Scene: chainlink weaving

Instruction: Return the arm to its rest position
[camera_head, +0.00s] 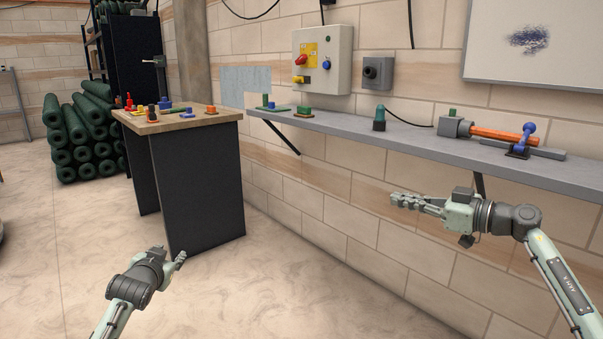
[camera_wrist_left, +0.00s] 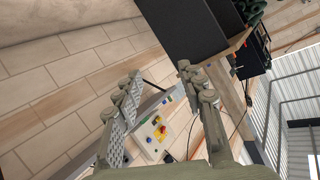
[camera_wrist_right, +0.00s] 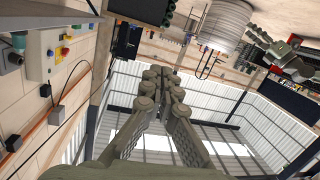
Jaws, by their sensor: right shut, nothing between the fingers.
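My left gripper (camera_head: 180,257) hangs low over the floor, in front of the dark workbench. In the left wrist view its fingers (camera_wrist_left: 159,70) stand well apart with nothing between them. My right gripper (camera_head: 396,200) is held out in front of the brick wall, below the grey shelf, pointing left. In the right wrist view its fingers (camera_wrist_right: 162,72) are closed together and empty. Both pale green arms are clear of the bench and shelf in the head view.
The wooden-topped workbench (camera_head: 200,122) carries small coloured parts. The grey wall shelf (camera_head: 400,143) holds several blocks and a clamp with an orange bar (camera_head: 497,134). A control box (camera_head: 323,60) hangs above. Green rolls (camera_head: 82,140) are stacked at left. The floor (camera_head: 270,290) between my arms is free.

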